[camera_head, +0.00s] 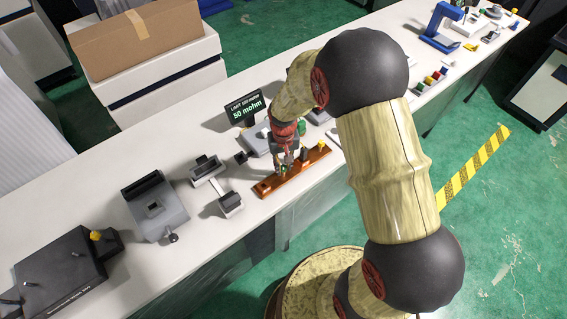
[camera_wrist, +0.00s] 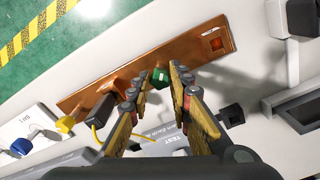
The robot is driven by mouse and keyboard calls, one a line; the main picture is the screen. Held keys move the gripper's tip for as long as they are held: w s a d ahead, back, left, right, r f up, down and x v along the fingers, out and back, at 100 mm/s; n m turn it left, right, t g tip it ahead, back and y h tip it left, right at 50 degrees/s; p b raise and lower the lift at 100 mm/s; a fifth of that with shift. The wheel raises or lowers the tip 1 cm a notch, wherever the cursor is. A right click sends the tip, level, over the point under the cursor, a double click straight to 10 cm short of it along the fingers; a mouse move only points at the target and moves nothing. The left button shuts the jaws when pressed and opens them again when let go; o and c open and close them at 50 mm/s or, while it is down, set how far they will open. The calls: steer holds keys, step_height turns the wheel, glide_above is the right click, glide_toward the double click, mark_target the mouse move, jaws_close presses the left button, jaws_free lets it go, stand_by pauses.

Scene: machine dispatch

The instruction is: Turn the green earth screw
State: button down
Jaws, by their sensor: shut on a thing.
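The green earth screw (camera_wrist: 160,75) stands on a long copper-brown bar (camera_wrist: 205,65). In the wrist view its green head shows between the fingertips of my gripper (camera_wrist: 157,84). My gripper is shut on the screw, with one finger on each side. In the head view my gripper (camera_head: 284,160) points down over the middle of the bar (camera_head: 265,187), and the screw is hard to make out behind the fingers.
A meter display (camera_head: 246,110) reading "50 mohm" stands behind the bar. Dark clamp-like pieces (camera_head: 206,168) and a grey box (camera_head: 155,206) lie to the left. In the wrist view a yellow plug (camera_wrist: 66,124) and a black-and-yellow lead (camera_wrist: 98,112) are near the bar.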

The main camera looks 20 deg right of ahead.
mark_target(283, 167)
steer(key=m+p, duration=0.1)
steer(key=m, duration=0.5)
steer(key=m+p, duration=0.1)
steer(key=m, duration=0.5)
stand_by(0.5)
steer(key=c, duration=1.6)
jaws_free()
steer(key=shift+r, duration=0.1)
step_height(283, 167, up, 12)
steer(key=shift+f, duration=0.1)
